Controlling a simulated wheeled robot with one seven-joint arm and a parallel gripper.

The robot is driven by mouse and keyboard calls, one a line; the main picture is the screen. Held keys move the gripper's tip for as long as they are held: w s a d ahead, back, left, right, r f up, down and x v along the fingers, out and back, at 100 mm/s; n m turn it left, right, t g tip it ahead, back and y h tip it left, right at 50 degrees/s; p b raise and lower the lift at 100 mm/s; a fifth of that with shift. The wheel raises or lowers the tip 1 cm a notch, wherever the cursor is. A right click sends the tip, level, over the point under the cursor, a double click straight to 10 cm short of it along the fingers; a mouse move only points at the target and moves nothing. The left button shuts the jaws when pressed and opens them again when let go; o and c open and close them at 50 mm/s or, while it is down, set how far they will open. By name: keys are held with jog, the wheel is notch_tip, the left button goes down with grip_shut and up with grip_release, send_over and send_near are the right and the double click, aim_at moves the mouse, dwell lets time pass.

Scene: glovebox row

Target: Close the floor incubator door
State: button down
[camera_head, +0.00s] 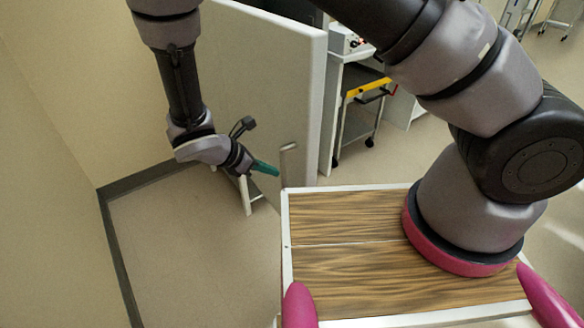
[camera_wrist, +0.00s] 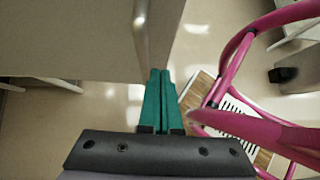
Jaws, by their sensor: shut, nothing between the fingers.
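The incubator door (camera_head: 262,85) is a large off-white upright panel standing out into the room, with its thick edge towards the right. Its pale bar handle (camera_head: 289,160) is near that edge, low in the picture. The incubator's body is not clearly visible. My gripper (camera_head: 275,171) has green fingers, shut and empty, just left of the handle in the head view. In the wrist view, the door (camera_wrist: 70,40) fills the upper left, the handle (camera_wrist: 141,35) hangs near its edge, and my shut fingertips (camera_wrist: 160,73) are just below it. I cannot tell whether they touch.
A beige wall (camera_head: 60,110) with a dark skirting runs along the left. Bare floor (camera_head: 180,250) lies between it and my base. Beyond the door stands a cart (camera_head: 360,115) with a yellow bar. Pink rails of my own body show in the wrist view's right.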

aim_at(301, 172)
jog(key=shift+w+d+f, duration=0.5)
jog(key=shift+w+d, duration=0.05)
jog(key=shift+d, duration=0.45)
jog(key=shift+w+d+f, duration=0.45)
jog(key=shift+w+d, duration=0.15)
jog(key=shift+d, duration=0.35)
jog(key=shift+w+d+f, duration=0.5)
jog(key=shift+w+d, duration=0.05)
jog(key=shift+d, duration=0.45)
jog(key=shift+d, duration=0.1)
